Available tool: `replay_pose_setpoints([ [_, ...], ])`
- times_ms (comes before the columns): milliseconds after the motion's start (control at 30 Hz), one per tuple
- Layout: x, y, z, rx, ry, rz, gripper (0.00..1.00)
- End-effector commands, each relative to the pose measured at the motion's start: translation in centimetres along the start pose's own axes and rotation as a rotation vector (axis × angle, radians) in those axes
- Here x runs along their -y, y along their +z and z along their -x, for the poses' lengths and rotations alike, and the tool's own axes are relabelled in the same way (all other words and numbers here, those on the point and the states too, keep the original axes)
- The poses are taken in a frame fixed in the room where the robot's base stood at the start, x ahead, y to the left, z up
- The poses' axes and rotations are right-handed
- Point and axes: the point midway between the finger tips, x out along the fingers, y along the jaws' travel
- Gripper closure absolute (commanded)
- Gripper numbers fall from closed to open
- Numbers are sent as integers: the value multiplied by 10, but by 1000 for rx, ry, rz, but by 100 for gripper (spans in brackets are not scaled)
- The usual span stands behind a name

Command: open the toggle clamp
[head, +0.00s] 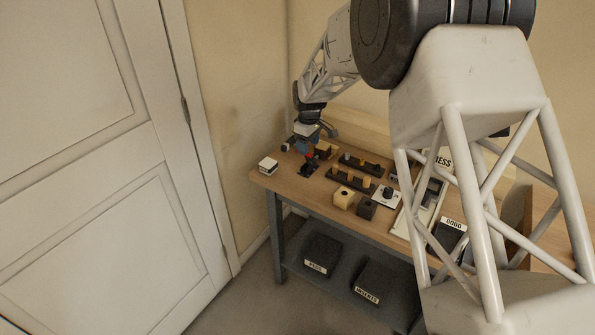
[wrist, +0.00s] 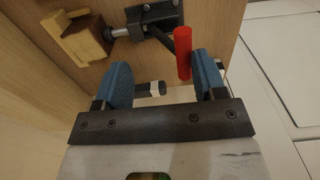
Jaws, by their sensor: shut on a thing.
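The toggle clamp (wrist: 150,22) has a dark metal body and a plunger, and it sits on the wooden bench near a tan block. Its red handle (wrist: 183,52) rises between my blue fingers, close against the right one. In the head view the red handle (head: 309,154) shows just below my gripper (head: 304,147), at the left part of the bench. A dark rod with a pale band (wrist: 152,88) also shows between the fingers.
A tan notched block (wrist: 78,38) lies beside the clamp. On the bench (head: 262,180), a white stack (head: 267,164) is left of my gripper. Dark racks (head: 355,180), a yellow block (head: 343,198) and a dark block (head: 367,208) are to the right. A white door stands left.

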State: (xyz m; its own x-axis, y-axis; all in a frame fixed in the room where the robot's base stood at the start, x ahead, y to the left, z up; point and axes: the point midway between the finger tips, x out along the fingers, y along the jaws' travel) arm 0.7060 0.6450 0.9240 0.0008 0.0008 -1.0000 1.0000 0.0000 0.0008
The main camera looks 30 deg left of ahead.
Motion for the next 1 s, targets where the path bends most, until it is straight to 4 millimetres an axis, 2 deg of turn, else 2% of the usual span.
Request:
replay_pose_setpoints([
  [200,-4,1,-3,3,-2,-1,36],
  [467,-4,2,-4,3,-2,-1,35],
  [767,-10,2,-5,3,-2,0,20],
  [933,-10,2,-4,3,-2,0,19],
  [967,-10,2,-4,3,-2,0,8],
  [1000,-10,2,-4,3,-2,-1,2],
])
